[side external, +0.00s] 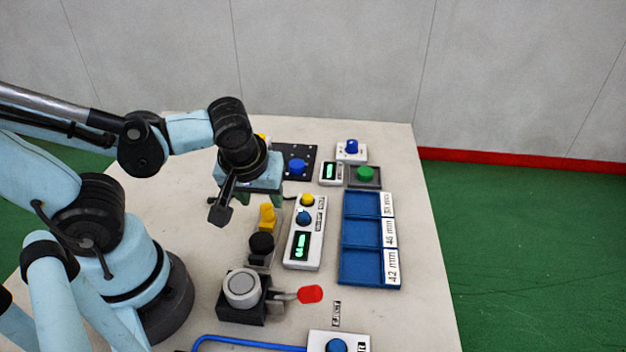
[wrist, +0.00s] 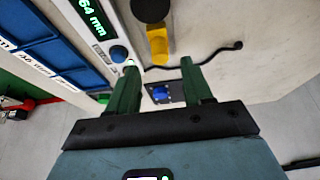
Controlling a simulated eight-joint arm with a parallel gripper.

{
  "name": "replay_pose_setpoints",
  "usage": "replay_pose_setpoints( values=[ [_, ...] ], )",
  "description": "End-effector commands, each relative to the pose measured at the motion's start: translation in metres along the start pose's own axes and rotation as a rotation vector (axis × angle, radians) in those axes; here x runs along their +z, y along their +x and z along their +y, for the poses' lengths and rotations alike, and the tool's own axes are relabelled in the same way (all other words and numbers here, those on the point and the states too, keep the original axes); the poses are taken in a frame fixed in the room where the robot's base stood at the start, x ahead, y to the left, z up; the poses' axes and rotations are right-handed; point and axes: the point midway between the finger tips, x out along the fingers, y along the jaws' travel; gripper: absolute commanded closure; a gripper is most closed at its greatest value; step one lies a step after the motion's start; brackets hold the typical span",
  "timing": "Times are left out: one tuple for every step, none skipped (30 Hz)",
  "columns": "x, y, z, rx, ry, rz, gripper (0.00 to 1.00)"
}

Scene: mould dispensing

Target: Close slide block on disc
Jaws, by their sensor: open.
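A yellow block (side external: 267,216) stands on a narrow grey fixture, with a round black disc-shaped part (side external: 262,243) just in front of it. I take these as the slide block and the disc; I cannot tell whether they touch. The wrist view also shows the yellow block (wrist: 157,45) and, at its top edge, the black part (wrist: 150,9). My gripper (side external: 262,199) is open and above the table, just behind the yellow block in the side view. In the wrist view, nothing is between its green fingers (wrist: 160,67). The arm hides part of the area behind it.
Right of the fixture is a white display box (side external: 304,240) with yellow and blue knobs, then a blue tray (side external: 370,240). In front stands a grey cylinder (side external: 242,285) with a red-tipped lever (side external: 310,294). Behind is a black plate (side external: 300,151) with a blue knob.

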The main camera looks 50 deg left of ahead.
Motion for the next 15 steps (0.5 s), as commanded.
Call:
replay_pose_setpoints(
  values=[
    [0.000,0.004,0.000,0.000,-0.002,0.000,0.50],
    [-0.001,0.006,0.001,0.000,-0.002,0.000,0.50],
    [-0.001,0.009,0.001,0.000,-0.002,0.000,0.50],
    [-0.001,0.012,0.001,0.000,-0.002,0.000,0.50],
    [-0.001,0.014,0.001,0.000,-0.002,0.000,0.50],
    [-0.001,0.017,0.001,-0.001,-0.001,0.000,0.50],
    [-0.001,0.019,0.001,-0.001,-0.002,0.000,0.50],
    [-0.001,0.021,0.000,-0.001,-0.002,0.000,0.50],
    [0.000,0.024,0.000,-0.001,-0.002,0.000,0.50],
    [0.000,0.026,0.000,-0.001,-0.002,0.000,0.50],
    [0.000,0.028,0.000,-0.001,-0.002,0.000,0.50],
    [0.000,0.031,0.000,-0.001,-0.001,0.000,0.50],
    [-0.001,0.033,0.001,-0.001,-0.001,0.000,0.50],
    [-0.001,0.035,0.001,-0.001,-0.001,0.000,0.50],
    [-0.001,0.037,0.000,-0.001,-0.001,0.000,0.50]
  ],
)
